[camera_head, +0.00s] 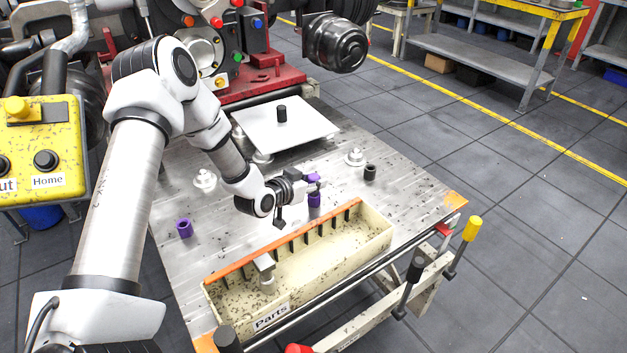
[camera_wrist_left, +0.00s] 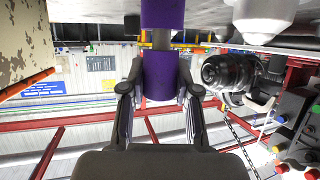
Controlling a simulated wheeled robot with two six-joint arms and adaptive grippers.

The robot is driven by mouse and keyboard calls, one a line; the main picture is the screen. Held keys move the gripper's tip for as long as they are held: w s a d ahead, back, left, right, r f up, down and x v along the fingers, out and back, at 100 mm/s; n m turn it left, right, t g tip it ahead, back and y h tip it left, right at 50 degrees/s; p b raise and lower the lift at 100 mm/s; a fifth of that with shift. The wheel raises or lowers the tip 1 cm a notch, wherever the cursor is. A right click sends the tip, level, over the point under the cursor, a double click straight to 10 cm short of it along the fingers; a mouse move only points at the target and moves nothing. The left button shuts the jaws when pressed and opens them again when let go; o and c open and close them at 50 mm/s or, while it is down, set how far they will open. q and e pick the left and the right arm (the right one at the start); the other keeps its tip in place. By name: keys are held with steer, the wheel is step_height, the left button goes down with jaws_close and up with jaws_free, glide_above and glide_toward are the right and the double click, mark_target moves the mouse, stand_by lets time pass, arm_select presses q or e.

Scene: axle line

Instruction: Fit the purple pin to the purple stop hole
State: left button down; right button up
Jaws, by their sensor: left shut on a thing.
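My left gripper (camera_head: 316,183) is shut on the purple pin (camera_head: 314,178) above the metal table (camera_head: 408,187). In the left wrist view the purple pin (camera_wrist_left: 161,77) sits between the two fingers (camera_wrist_left: 160,95). A short grey shaft (camera_wrist_left: 161,40) shows between it and a second purple piece (camera_wrist_left: 162,13). That lower purple piece (camera_head: 314,200) is directly below the gripper in the head view. I cannot tell whether it is part of the pin. A purple ring with a dark opening (camera_head: 185,228) stands at the table's left. My right gripper is not in view.
A cream parts bin (camera_head: 345,250) with an orange rim lies in front of the gripper. A black ring (camera_head: 370,172) and a white stand (camera_head: 355,157) are to its right. A white plate with a black peg (camera_head: 282,114) is behind. Another white stand (camera_head: 204,180) is left.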

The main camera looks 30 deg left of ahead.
arm_select(q)
steer(key=shift+f+b, duration=0.6)
steer(key=shift+f, duration=0.25)
steer(key=c, duration=0.8)
jaws_free()
steer(key=shift+o, duration=0.2)
steer(key=v, duration=1.2)
steer(key=shift+r, duration=0.15)
